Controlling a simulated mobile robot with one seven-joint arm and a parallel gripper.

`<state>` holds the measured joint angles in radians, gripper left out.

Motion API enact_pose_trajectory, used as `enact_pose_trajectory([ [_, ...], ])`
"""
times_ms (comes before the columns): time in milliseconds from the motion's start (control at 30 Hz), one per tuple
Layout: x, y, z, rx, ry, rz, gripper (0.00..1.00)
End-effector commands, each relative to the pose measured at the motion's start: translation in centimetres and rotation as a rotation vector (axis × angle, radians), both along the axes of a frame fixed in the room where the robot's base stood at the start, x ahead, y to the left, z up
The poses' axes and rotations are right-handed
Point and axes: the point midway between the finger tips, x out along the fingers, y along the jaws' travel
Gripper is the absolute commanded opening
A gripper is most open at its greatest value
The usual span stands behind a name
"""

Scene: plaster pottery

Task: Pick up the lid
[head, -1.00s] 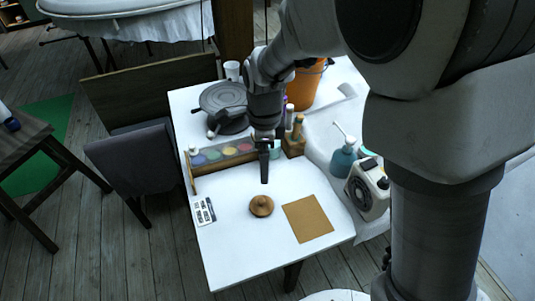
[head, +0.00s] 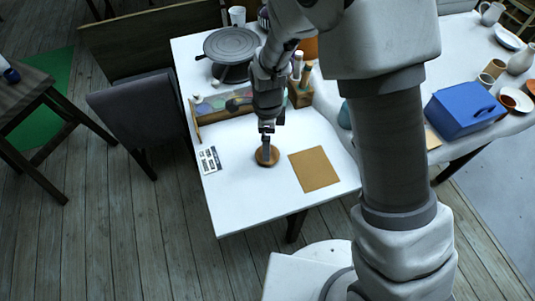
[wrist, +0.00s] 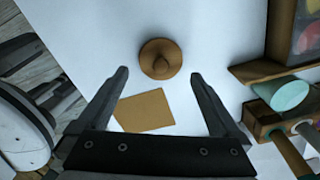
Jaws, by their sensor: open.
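The lid (head: 262,160) is a round brown disc with a small knob, lying flat on the white table (head: 235,205). It shows whole in the wrist view (wrist: 150,66), just beyond my fingertips and between their lines. My gripper (head: 267,153) is above the lid in the head view and covers part of it. In the wrist view my gripper (wrist: 158,76) is open, its two fingers wide apart and nothing between them. I cannot tell the exact height of the fingertips above the lid.
A flat tan square (head: 314,169) lies right of the lid. A printed card (head: 209,160) lies to the left. A wooden paint rack (head: 212,110), a grey turntable (head: 231,45) and a wooden tool block (head: 300,95) stand behind. The table's front is clear.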

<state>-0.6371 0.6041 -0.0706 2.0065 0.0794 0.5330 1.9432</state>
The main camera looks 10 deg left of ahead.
Motion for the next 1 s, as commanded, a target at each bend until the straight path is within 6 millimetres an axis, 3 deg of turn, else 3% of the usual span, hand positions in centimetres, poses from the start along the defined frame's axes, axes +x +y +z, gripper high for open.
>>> enact_pose_trajectory([
  [300,0.0,0.0,-4.5,-0.001,0.003,0.000,1.00],
  [600,0.1,0.1,-4.8,0.000,0.000,0.000,1.00],
  [900,0.1,0.1,-4.8,-0.001,0.000,0.000,0.46],
  [967,0.1,0.1,-4.8,-0.001,0.000,0.000,0.35],
  [1000,0.1,0.1,-4.8,-0.001,0.000,0.000,0.35],
])
